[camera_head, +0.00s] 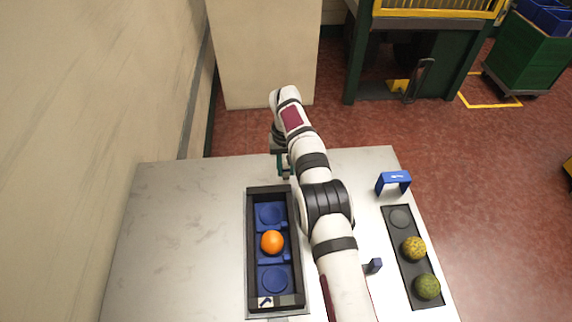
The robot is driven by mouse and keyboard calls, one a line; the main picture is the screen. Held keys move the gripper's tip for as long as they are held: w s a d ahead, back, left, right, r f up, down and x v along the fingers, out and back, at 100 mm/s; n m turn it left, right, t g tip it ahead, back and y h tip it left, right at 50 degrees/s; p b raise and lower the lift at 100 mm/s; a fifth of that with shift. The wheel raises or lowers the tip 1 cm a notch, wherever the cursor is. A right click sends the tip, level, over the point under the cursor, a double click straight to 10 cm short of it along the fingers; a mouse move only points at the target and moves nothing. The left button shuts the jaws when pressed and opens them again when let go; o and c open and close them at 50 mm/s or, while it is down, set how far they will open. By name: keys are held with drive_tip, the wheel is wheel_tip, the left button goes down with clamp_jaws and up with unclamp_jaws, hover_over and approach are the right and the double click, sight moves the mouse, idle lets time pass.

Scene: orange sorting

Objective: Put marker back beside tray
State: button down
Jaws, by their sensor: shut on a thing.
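My gripper (284,172) is at the far end of the black tray (251,245), over the white table. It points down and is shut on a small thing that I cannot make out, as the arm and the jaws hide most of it. The tray has blue round seats inside, and an orange (272,242) sits in the middle one. The far and near seats are empty. A small dark blue block (375,265) stands right of my arm, between it and the dark strip. I cannot tell for sure which thing is the marker.
A dark strip (407,272) at the right holds a yellowish fruit (414,249) and a green fruit (427,287); its far seat is empty. A blue arch (393,182) stands beyond it near the table's right edge. The table (180,235) left of the tray is clear.

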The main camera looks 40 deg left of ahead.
drive_tip(key=shift+f, duration=0.6)
idle(0.8)
drive_tip(key=shift+c, duration=1.2)
unclamp_jaws()
drive_tip(key=shift+r, duration=0.1)
drive_tip(key=shift+r, duration=3.9)
